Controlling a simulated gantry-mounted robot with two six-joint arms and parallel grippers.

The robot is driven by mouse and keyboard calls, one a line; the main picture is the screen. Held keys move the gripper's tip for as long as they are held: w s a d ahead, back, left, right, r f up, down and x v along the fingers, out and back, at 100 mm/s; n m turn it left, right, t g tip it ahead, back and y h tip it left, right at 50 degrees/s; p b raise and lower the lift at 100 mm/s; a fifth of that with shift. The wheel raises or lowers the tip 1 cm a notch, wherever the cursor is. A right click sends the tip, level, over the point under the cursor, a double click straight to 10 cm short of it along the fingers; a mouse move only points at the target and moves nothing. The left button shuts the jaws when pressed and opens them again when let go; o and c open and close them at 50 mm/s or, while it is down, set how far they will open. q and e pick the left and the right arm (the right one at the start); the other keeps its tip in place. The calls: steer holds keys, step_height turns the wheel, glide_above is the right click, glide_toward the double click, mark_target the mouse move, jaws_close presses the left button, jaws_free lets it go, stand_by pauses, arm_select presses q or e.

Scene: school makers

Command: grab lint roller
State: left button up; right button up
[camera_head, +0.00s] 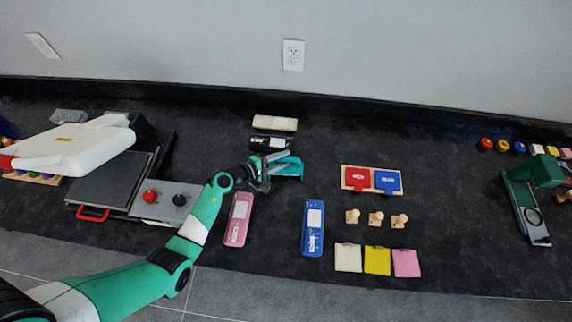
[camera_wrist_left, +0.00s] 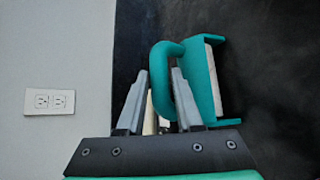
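A teal tool, which I take for the lint roller (camera_head: 291,167), lies on the black countertop near the middle. It has a curved handle and a flat teal part with a pale edge, clearer in the left wrist view (camera_wrist_left: 209,80). My left gripper (camera_head: 266,168) is at its left end. In the left wrist view, the grey fingers (camera_wrist_left: 158,85) stand on either side of the curved handle, with a narrow gap on the left, so they look open around it. My right gripper is in neither view.
Pale (camera_head: 275,123) and black (camera_head: 268,143) erasers lie behind the tool. Pink (camera_head: 238,220) and blue (camera_head: 312,228) boxes lie in front. A heat-press-like machine (camera_head: 75,140) stands left. Stamps (camera_head: 376,218) and coloured pads (camera_head: 377,260) are right. A green device (camera_head: 530,200) stands far right.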

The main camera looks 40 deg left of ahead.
arm_select(q)
steer(key=shift+w+f, duration=0.2)
steer(key=shift+w, duration=0.15)
jaws_close()
steer(key=shift+r, duration=0.1)
steer(key=shift+r, duration=0.25)
steer(key=r+p, duration=0.3)
steer(key=r, duration=0.1)
steer(key=shift+s+d, duration=0.15)
steer(key=shift+s, duration=0.15)
steer(key=s+d+r+p, duration=0.2)
steer(key=s+r, duration=0.2)
steer(key=s, duration=0.2)
steer(key=s+d+r+p, duration=0.2)
steer(key=s+r+p, duration=0.1)
steer(key=s, duration=0.3)
steer(key=shift+s+d+r, duration=0.2)
steer(key=shift+s+r, duration=0.2)
steer(key=shift+r, duration=0.35)
